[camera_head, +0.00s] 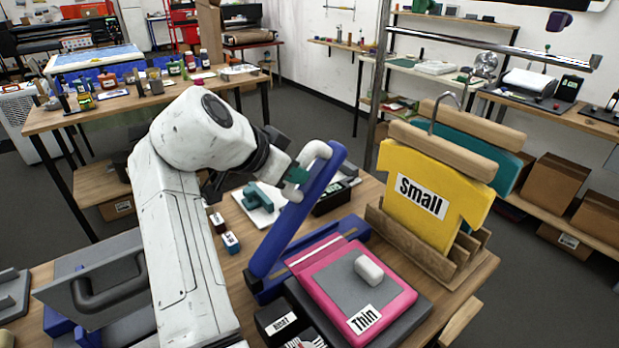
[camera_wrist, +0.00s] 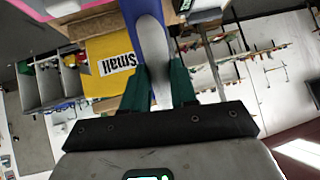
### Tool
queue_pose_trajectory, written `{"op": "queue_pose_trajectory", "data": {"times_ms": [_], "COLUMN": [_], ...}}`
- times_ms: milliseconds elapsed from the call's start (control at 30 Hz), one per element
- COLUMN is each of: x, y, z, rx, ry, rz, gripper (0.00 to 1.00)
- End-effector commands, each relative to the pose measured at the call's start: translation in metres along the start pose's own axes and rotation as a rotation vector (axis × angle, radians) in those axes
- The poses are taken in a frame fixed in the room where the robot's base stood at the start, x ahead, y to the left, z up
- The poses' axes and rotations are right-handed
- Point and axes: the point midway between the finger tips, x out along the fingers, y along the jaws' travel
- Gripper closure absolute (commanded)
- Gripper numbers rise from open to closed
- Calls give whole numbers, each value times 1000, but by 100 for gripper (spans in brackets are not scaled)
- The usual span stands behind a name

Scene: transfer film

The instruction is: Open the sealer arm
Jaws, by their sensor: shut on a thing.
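The sealer has a blue arm (camera_head: 297,212) that stands steeply raised above its blue base at the lower left end. A white handle (camera_head: 318,152) sits at the arm's upper end. My gripper (camera_head: 294,180) is at that handle, its green fingers shut on it. In the wrist view the white handle (camera_wrist: 153,50) lies between the two green fingers of my gripper (camera_wrist: 158,85), with the blue arm (camera_wrist: 132,12) behind it. The fingertips' exact contact is partly hidden in the head view.
A pink pad labelled "Thin" (camera_head: 400,295) with a white block (camera_head: 368,269) lies right of the sealer. A yellow shirt shape labelled "Small" (camera_head: 425,197) stands in a wooden rack (camera_head: 405,240). A grey press with a handle (camera_head: 100,285) is at left. Small boxes crowd the front.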

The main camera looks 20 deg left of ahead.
Motion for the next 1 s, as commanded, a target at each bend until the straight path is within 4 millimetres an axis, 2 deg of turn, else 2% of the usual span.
{"op": "queue_pose_trajectory", "data": {"times_ms": [100,300,767,800,1000], "x": [-12,-22,-25,-25,-24], "y": [-2,-4,-5,-5,-5], "z": [5,10,11,11,11], "rx": [-10,-18,-21,-21,-21], "ry": [50,92,103,102,102], "rz": [-1,-1,1,1,1], "gripper": [100,100,100,70,51]}}
